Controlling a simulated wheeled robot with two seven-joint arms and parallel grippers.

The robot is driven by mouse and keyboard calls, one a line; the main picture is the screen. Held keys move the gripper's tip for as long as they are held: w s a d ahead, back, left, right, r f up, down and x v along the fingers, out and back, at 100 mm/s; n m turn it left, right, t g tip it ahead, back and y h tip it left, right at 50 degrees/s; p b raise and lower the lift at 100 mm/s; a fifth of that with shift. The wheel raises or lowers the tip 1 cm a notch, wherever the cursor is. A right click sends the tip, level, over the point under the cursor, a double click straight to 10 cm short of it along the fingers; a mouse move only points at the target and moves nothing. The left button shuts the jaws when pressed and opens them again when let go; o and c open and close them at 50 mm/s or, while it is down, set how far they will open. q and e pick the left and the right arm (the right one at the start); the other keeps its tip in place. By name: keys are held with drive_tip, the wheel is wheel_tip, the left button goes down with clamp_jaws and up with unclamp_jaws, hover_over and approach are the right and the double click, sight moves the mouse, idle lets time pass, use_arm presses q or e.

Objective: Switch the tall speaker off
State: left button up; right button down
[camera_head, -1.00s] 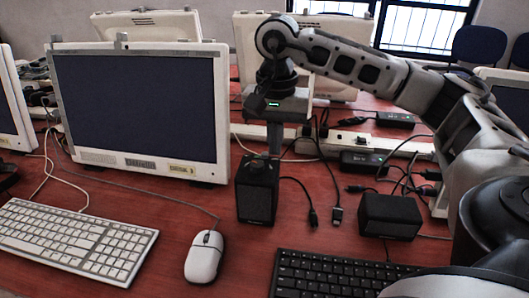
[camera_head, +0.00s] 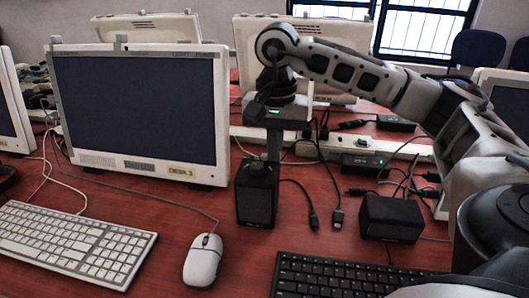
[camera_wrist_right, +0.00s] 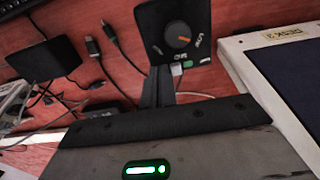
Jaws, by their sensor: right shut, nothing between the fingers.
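The tall speaker (camera_head: 256,204) is a black box standing upright on the red desk, right of the monitor. In the right wrist view its dark panel (camera_wrist_right: 153,30) shows an orange-marked knob, with a small pale switch (camera_wrist_right: 187,63) and a green spot by the panel's edge. My right gripper (camera_head: 273,153) is shut and empty, pointing down at the speaker's upper end. Its fingers (camera_wrist_right: 160,85) are close beside the switch; I cannot tell whether they touch. My left gripper is not in view.
A short black speaker (camera_head: 391,218) stands to the right, with loose cable plugs (camera_head: 337,217) between the speakers. A monitor (camera_head: 140,110), white mouse (camera_head: 203,260), white keyboard (camera_head: 68,240) and black keyboard (camera_head: 345,275) surround the spot. Power strips and adapters (camera_head: 363,162) lie behind.

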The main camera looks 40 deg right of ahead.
drive_tip(key=shift+w+a, duration=0.45)
drive_tip(key=shift+w, duration=0.15)
drive_tip(key=shift+r+p, duration=0.15)
drive_tip(key=shift+p, duration=0.15)
drive_tip(key=shift+s+d+r+p, duration=0.1)
drive_tip(key=shift+r+p, duration=1)
drive_tip(key=shift+r, duration=0.35)
drive_tip(key=shift+s+d+r+p, duration=0.1)
drive_tip(key=shift+r+p, duration=1)
drive_tip(key=shift+r, duration=0.35)
drive_tip(key=shift+a, duration=0.2)
